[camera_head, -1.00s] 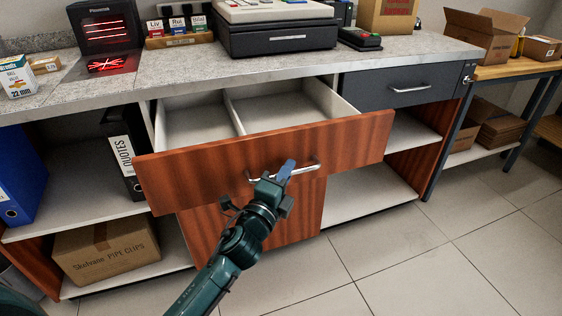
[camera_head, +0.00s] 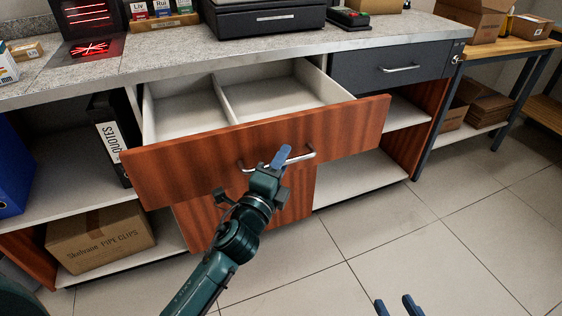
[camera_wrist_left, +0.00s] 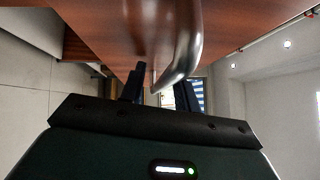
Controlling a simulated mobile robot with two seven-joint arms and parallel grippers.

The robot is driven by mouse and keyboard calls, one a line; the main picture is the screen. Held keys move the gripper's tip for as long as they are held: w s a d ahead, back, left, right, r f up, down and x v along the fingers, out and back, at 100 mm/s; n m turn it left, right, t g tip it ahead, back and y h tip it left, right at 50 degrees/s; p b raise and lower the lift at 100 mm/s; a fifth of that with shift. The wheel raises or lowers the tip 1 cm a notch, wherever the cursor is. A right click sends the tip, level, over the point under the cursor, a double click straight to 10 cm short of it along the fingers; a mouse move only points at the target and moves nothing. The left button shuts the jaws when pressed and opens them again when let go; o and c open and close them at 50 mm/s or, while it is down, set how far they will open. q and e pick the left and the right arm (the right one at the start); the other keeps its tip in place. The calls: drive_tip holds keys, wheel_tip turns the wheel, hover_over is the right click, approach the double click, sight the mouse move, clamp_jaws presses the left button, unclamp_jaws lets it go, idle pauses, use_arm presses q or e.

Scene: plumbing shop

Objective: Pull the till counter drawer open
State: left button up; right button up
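The till counter drawer (camera_head: 180,168) has a reddish wood front and stands well open, showing a pale interior with a divider. Its curved metal bar handle (camera_head: 302,156) is on the front. My left gripper (camera_head: 278,160) is at the handle, with a blue finger showing above the bar. In the left wrist view the handle (camera_wrist_left: 188,45) runs down between the two dark fingers (camera_wrist_left: 160,88), which look closed around it; the contact is partly hidden. My right gripper (camera_head: 399,307) shows only its two blue fingertips at the bottom edge, apart and empty.
The grey counter top (camera_head: 180,58) runs above the drawer. A shut dark drawer (camera_head: 390,65) is to the right. A cardboard box (camera_head: 98,238) and a black binder (camera_head: 112,135) stand on the left shelves. The tiled floor (camera_head: 450,210) is clear at right.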

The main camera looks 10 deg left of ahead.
use_arm(q)
drive_tip(key=b+v, duration=0.1)
drive_tip(key=v, duration=1.2)
drive_tip(key=shift+s, duration=0.15)
idle(0.3)
